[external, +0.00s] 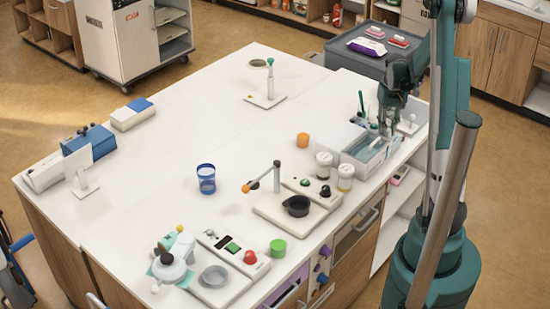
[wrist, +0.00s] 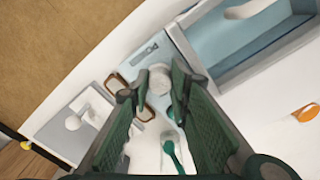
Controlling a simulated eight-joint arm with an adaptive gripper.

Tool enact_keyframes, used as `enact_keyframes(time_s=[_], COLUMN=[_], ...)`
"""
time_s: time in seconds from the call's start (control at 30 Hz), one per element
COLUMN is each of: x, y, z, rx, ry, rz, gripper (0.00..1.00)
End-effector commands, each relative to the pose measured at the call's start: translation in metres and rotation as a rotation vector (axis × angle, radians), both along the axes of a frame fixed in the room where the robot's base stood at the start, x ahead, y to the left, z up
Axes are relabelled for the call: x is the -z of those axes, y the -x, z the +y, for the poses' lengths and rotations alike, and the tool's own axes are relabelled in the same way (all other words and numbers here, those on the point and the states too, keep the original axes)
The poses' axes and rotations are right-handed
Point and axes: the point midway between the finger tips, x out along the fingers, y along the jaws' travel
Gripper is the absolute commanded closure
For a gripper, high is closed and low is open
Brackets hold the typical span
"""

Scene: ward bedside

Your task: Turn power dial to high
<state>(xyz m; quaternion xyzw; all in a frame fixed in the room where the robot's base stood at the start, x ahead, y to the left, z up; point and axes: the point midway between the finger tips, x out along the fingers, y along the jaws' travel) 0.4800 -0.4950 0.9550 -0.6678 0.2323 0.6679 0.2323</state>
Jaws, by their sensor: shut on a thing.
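My gripper (wrist: 154,92) is shut on a pale round knob (wrist: 160,73) in the wrist view, one green finger on each side of it. The knob stands over a light blue panel (wrist: 132,66) with a small dark marking, too small to read. I cannot tell the knob's setting. In the external view my gripper (external: 386,132) is low at the table's right end, beside a grey open box (external: 352,166). The knob is hidden there by the gripper.
A green-handled item (wrist: 172,148) and a brown loop (wrist: 114,82) lie close to the fingers. A grey plate with a white post (wrist: 72,123) is at left. The table's middle is mostly clear.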

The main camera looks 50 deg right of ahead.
Motion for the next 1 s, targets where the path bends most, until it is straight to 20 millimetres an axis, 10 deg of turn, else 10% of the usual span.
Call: enact_keyframes(time_s=[1.0], x=[0.0007], y=[0.0001], z=[-0.0008], rx=[0.945], ry=[0.001], rz=[-0.001], gripper=[0.92])
